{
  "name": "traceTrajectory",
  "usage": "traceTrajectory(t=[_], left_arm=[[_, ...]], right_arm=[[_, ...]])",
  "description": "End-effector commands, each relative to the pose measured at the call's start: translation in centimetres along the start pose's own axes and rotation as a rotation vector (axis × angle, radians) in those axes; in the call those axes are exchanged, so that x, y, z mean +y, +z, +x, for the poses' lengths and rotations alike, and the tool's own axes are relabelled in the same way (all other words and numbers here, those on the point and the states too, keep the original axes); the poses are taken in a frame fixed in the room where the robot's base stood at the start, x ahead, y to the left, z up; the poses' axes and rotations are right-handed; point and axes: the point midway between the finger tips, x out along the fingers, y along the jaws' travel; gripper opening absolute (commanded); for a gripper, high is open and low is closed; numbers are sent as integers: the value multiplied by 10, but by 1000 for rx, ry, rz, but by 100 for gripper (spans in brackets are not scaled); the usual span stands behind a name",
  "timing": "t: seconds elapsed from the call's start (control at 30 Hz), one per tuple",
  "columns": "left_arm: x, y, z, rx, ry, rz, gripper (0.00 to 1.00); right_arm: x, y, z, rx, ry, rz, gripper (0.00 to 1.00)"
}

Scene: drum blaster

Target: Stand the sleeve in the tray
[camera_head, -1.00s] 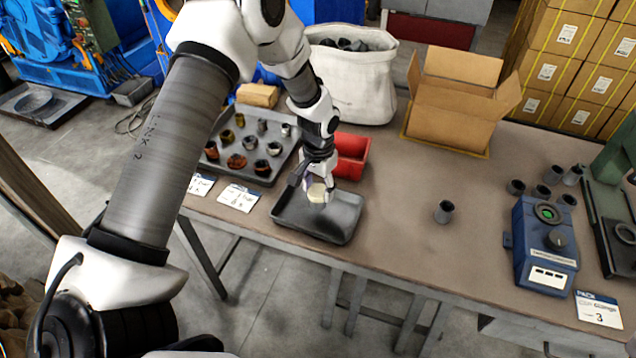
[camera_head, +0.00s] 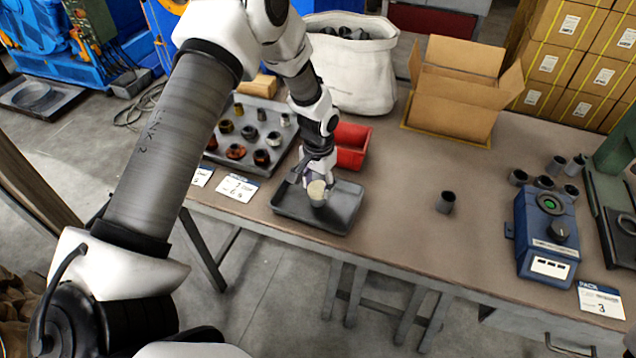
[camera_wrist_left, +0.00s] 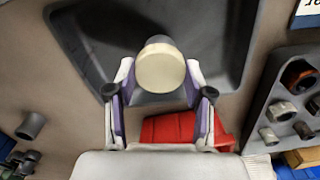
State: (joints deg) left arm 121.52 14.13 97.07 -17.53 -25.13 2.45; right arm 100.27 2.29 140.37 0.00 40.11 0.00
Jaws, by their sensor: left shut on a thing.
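The sleeve (camera_head: 317,194) is a short cylinder with a cream top face and a darker grey side. My left gripper (camera_head: 317,183) is shut on it, with one finger on each side, as the left wrist view shows for the sleeve (camera_wrist_left: 160,72). The sleeve is roughly upright over the dark grey shallow tray (camera_head: 345,205). The tray's floor also shows in the left wrist view (camera_wrist_left: 220,40). I cannot tell whether the sleeve's lower end touches the tray floor. My right gripper is not in view.
A red bin (camera_head: 352,146) stands just behind the tray. A larger tray (camera_head: 285,143) with several sleeves is at the left. A blue device (camera_head: 546,240) and open carton (camera_head: 455,95) are farther off.

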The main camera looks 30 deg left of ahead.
Motion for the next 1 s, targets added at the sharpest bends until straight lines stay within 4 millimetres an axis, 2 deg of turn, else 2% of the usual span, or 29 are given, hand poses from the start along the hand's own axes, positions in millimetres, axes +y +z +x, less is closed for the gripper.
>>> traceTrajectory(t=[0.47, 0.5, 0.57, 0.87, 1.0], left_arm=[[0, 0, 7, 1, 0, 0, 17], [0, 0, 7, 1, 0, 0, 59], [0, 0, 7, 1, 0, 0, 80], [0, 0, 7, 0, 0, 0, 81], [0, -1, -4, 2, 0, 0, 81]], right_arm=[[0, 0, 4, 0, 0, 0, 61], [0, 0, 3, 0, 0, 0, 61], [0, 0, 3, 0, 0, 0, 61], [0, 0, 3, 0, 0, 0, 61], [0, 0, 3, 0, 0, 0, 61]])
